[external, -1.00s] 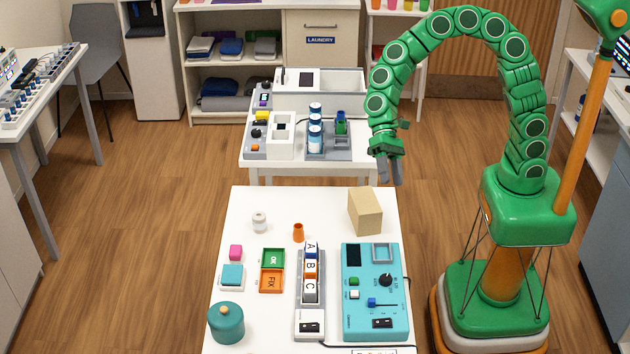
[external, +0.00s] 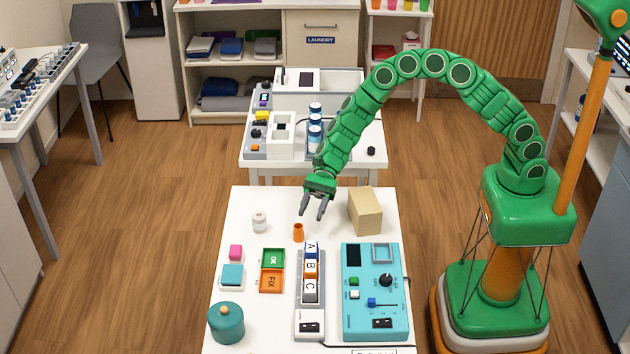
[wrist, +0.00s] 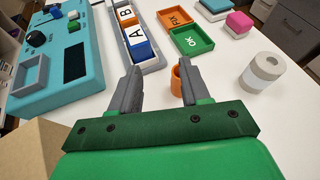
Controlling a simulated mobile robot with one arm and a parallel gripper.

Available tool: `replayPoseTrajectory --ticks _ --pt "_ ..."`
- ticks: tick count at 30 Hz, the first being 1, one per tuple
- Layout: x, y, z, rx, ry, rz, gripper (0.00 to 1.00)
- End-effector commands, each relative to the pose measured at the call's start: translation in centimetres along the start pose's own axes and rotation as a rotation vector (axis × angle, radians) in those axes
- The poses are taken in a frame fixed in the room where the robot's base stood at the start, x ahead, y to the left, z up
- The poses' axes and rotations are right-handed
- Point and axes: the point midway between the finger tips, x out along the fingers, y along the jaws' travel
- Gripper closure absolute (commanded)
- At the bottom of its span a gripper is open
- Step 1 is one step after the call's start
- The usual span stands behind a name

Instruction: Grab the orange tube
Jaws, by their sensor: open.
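The orange tube (external: 298,233) stands upright on the white table (external: 232,208), just beyond the lettered block rack. My gripper (external: 312,214) is open and empty, above the table and slightly behind and right of the tube. In the wrist view the orange tube (wrist: 176,82) shows beside the right finger of my gripper (wrist: 158,80), partly hidden by that finger. I cannot tell the exact height of the fingers above the table.
A tan block (external: 365,211) stands to the right of the tube, and a white jar (external: 259,222) to its left. The rack (external: 310,322) with A, B and C blocks is in front. Green OK (external: 273,259) and orange FIX trays (external: 271,281) lie front left. A teal panel (external: 360,325) is at front right.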

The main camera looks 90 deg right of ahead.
Motion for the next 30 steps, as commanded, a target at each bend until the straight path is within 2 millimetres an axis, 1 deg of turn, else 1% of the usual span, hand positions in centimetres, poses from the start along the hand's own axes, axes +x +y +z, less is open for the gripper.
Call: replayPoseTrajectory --ticks 1,3,6,8,13,18,23,30 --pt "0.1 -0.6 -1.3 0.029 0.004 -0.017 0.54" --pt "0.2 -1.3 -2.6 0.064 0.009 -0.038 0.54" --pt "0.2 -2.0 -3.7 0.094 0.012 -0.060 0.54" --pt "0.2 -2.3 -4.1 0.103 0.013 -0.068 0.54" --pt "0.8 -2.6 -4.3 0.112 0.013 -0.074 0.54" --pt "2.4 -2.6 -4.4 0.112 0.013 -0.073 0.54" --pt "3.5 -2.5 -4.4 0.112 0.013 -0.072 0.54" --pt "6.7 -2.4 -4.5 0.113 0.014 -0.070 0.54"
